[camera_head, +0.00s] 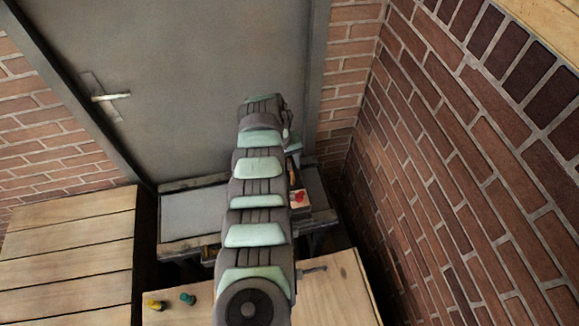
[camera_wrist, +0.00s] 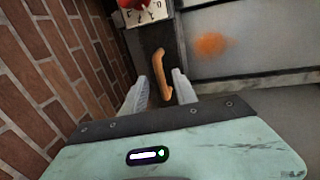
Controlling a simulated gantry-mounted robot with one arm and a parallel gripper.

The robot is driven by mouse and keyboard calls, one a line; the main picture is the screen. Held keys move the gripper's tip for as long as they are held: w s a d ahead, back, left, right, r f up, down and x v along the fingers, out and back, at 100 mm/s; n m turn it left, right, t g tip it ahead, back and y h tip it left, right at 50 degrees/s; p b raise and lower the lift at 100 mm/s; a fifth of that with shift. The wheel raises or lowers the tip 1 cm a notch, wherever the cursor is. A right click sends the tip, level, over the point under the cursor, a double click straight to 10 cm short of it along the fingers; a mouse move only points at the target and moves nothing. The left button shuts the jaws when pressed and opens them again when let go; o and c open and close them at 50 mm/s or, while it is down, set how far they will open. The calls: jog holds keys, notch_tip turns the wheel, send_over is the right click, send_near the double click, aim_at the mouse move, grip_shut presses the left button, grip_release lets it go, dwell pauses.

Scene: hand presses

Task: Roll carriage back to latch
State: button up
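The press shows in the head view as a grey flat bed or plate (camera_head: 195,212) in front of the grey door, partly hidden behind my arm. I cannot tell which part is the carriage, and no latch can be made out. In the wrist view, a tan curved handle (camera_wrist: 162,70) stands over a dark strip, beside a grey plate (camera_wrist: 270,40) with an orange blotch. My gripper (camera_wrist: 161,82) has its two pale fingers apart, one on each side of the handle, with narrow gaps visible. My arm hides the gripper in the head view.
A white dial or card with numbers and a red part (camera_wrist: 147,12) lies beyond the handle. A brick wall (camera_head: 470,150) stands close on the right. A slatted wooden top (camera_head: 70,250) is at left; yellow and teal knobs (camera_head: 188,299) sit on the front wooden top.

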jog(key=shift+f, duration=0.5)
jog(key=shift+c, duration=0.2)
grip_shut()
dwell(1.0)
